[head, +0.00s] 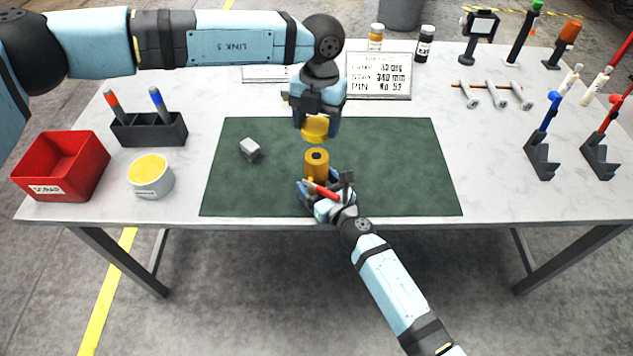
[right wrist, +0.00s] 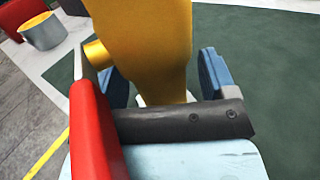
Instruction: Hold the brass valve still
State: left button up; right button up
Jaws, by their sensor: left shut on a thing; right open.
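The brass valve (head: 317,165) stands upright on the green mat, with a dark hole in its top. In the right wrist view its brass body (right wrist: 158,45) rises between my fingers, with a short brass stub and a red lever (right wrist: 95,130) at the left. My right gripper (head: 326,186) is open around the lower body; whether a finger touches it, I cannot tell. My left gripper (head: 317,112) is shut on a brass piece (head: 315,129) just above the valve, with a small gap between them. The valve's base is hidden by my right gripper.
A grey block (head: 250,149) lies left on the green mat (head: 400,170). A red scrap bin (head: 62,165), a pot (head: 151,176) and a pen holder (head: 149,130) stand farther left. A sign (head: 380,76) stands behind. Tools stand at right. The mat's right part is clear.

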aim_at(317, 156)
jog(key=c, duration=1.3)
pick_arm(q)
jog(key=shift+f, duration=2.5)
pick_arm(e)
jog(key=shift+c, duration=0.2)
pick_arm(q)
jog(key=shift+f, duration=0.85)
jog(key=shift+f, duration=0.6)
pick_arm(e)
grip_shut()
